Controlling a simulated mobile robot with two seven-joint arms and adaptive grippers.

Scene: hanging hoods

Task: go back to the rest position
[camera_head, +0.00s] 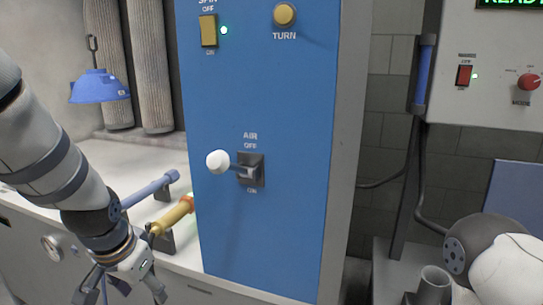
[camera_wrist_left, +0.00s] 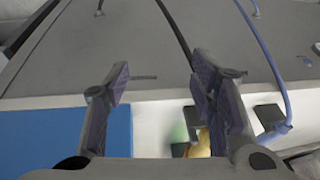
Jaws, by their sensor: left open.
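My left arm comes in from the left in the head view. My left gripper (camera_head: 122,290) hangs low near the front edge of the pale counter, left of the blue panel (camera_head: 265,215), with its lower end close to the picture's bottom edge. In the left wrist view the two fingers of this gripper (camera_wrist_left: 160,90) stand wide apart with nothing between them. My right gripper is out of view; only a rounded part of my right arm (camera_head: 490,262) shows at the lower right.
The blue panel carries an AIR lever with a white knob (camera_head: 217,162), sticking out. A blue hood (camera_head: 98,87) hangs behind.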

